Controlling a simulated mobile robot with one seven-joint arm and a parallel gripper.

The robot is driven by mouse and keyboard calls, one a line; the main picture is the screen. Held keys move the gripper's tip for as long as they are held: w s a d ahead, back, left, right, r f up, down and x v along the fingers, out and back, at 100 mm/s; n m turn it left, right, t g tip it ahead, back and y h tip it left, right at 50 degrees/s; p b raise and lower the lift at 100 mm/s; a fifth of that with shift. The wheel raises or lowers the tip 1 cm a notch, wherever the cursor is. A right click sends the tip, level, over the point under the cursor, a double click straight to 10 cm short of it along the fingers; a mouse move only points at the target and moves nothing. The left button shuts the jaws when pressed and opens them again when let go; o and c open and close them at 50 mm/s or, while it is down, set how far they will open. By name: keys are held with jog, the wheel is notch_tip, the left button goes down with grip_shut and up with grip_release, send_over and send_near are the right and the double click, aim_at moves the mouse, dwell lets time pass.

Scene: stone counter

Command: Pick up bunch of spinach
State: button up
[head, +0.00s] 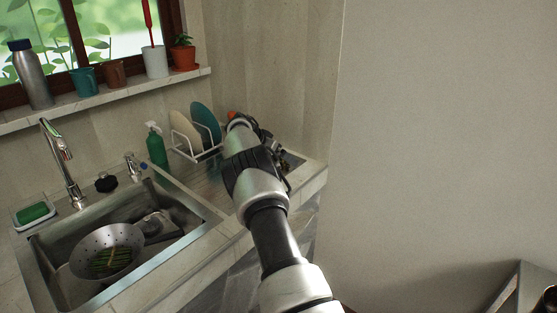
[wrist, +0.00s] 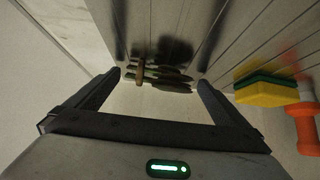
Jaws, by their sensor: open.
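A bunch of green stalks or leaves with a tan band, which looks like the spinach (wrist: 172,74), lies on the counter in the wrist view. My gripper (wrist: 159,82) is open, with one finger to each side of the bunch in the picture. I cannot tell how much height is left between fingertips and bunch. In the head view my arm reaches over the counter right of the sink and hides this bunch and my fingers. Another green bunch with a pale band (head: 112,258) lies in a metal colander (head: 87,243) in the sink.
A yellow and green sponge (wrist: 266,91) and an orange object (wrist: 306,128) lie right of my gripper in the wrist view. A wall rises at right.

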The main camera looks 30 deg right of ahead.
jog(key=shift+d, duration=0.1)
jog(key=c, duration=1.2)
jog(key=shift+o, duration=0.2)
